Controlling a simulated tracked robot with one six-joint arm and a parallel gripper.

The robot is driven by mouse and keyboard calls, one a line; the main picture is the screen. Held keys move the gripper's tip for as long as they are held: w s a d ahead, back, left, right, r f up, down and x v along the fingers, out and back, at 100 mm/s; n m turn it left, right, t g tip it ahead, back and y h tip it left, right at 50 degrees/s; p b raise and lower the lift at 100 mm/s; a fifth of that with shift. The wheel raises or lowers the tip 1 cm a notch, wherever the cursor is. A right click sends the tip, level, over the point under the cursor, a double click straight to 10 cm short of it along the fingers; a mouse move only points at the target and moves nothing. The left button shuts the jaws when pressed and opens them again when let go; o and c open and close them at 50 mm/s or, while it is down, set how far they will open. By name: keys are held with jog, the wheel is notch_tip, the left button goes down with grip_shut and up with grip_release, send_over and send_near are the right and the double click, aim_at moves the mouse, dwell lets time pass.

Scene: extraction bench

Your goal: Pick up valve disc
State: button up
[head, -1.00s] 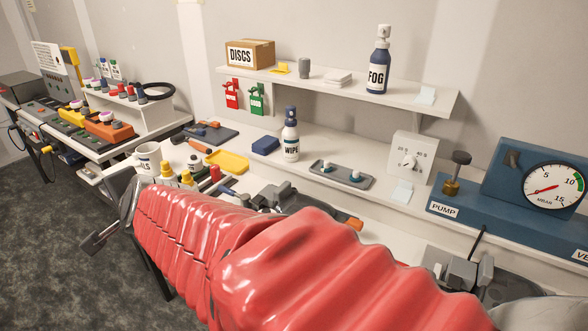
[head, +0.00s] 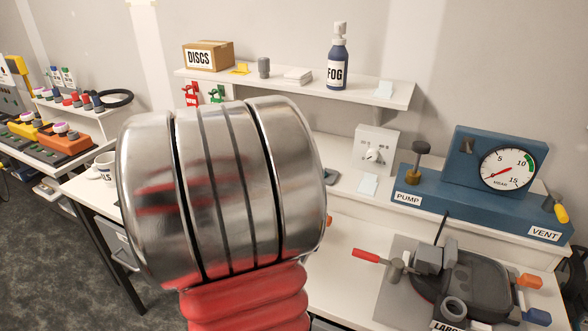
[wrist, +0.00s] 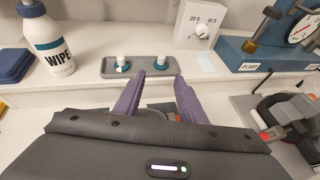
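A grey tray (wrist: 108,68) on the bench's raised ledge holds two small white pieces with teal parts, a left one (wrist: 123,64) and a right one (wrist: 160,62). I cannot tell for sure whether either is the valve disc. In the head view my arm hides the tray, apart from its right end (head: 331,177). My gripper (wrist: 159,77) has two purple fingers set apart, with nothing seen between them. In the wrist view the fingertips appear just in front of the tray's right half. My gripper is hidden in the head view.
The blue PUMP unit (head: 478,195) and a grey fixture (head: 395,298) are further right. A shelf (head: 300,88) runs above.

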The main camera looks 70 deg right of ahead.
jog(key=shift+s, duration=0.1)
jog(key=x, duration=0.8)
jog(key=shift+d, duration=0.3)
jog(key=shift+s+f, duration=0.1)
jog(key=shift+x, duration=2.6)
jog(key=shift+s, duration=0.1)
grip_shut()
